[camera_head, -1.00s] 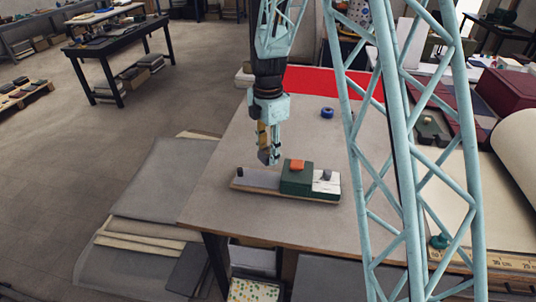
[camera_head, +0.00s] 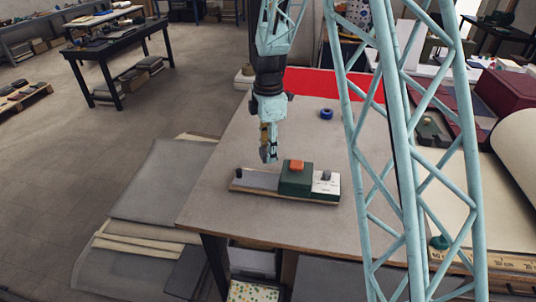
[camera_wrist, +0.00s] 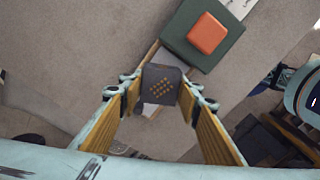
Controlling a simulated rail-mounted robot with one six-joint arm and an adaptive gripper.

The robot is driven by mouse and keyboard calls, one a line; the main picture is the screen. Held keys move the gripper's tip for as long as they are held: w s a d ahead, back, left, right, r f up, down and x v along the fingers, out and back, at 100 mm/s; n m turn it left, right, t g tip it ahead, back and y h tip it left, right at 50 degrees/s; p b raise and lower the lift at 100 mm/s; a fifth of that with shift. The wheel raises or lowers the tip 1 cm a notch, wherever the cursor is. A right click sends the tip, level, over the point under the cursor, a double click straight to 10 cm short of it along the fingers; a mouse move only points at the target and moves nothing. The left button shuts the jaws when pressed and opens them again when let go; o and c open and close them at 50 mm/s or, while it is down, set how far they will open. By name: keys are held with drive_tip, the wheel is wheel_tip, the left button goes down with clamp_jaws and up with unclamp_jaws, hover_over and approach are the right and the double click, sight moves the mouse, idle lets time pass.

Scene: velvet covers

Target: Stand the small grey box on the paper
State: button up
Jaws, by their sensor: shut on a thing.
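My gripper (camera_head: 268,154) is above the left part of a long low board on the table. In the wrist view its fingers are shut on a small dark grey box (camera_wrist: 160,84) with gold dots on its face. The box is clear of the green block beside it. A white paper-like surface (camera_head: 322,188) lies at the board's right end, with a small grey-purple piece (camera_head: 326,175) on it. I cannot tell for sure that it is the task's paper.
A green block (camera_head: 295,183) with an orange piece (camera_head: 296,165) on top stands between my gripper and the white surface. A grey slab (camera_head: 260,180) and a small dark piece (camera_head: 239,172) are at the board's left. A blue ring (camera_head: 326,113) lies behind; the table's left is bare.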

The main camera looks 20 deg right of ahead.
drive_tip(key=m, duration=0.1)
drive_tip(key=w+d+m+b, duration=0.1)
drive_tip(key=m, duration=0.2)
drive_tip(key=shift+w+d+r+m, duration=0.1)
drive_tip(key=shift+w+d+m, duration=0.1)
drive_tip(key=shift+w+m, duration=0.2)
drive_tip(key=w+d+r+m+b, duration=0.1)
drive_tip(key=w+d+m+b, duration=0.1)
drive_tip(key=m, duration=0.6)
drive_tip(key=w+d+r+m+b, duration=0.1)
drive_tip(key=w+d+m+b, duration=0.1)
drive_tip(key=m, duration=0.7)
drive_tip(key=shift+w+d+r+b, duration=0.15)
drive_tip(key=shift+w+d+b, duration=0.2)
drive_tip(key=shift+b, duration=0.55)
drive_tip(key=shift+d, duration=0.15)
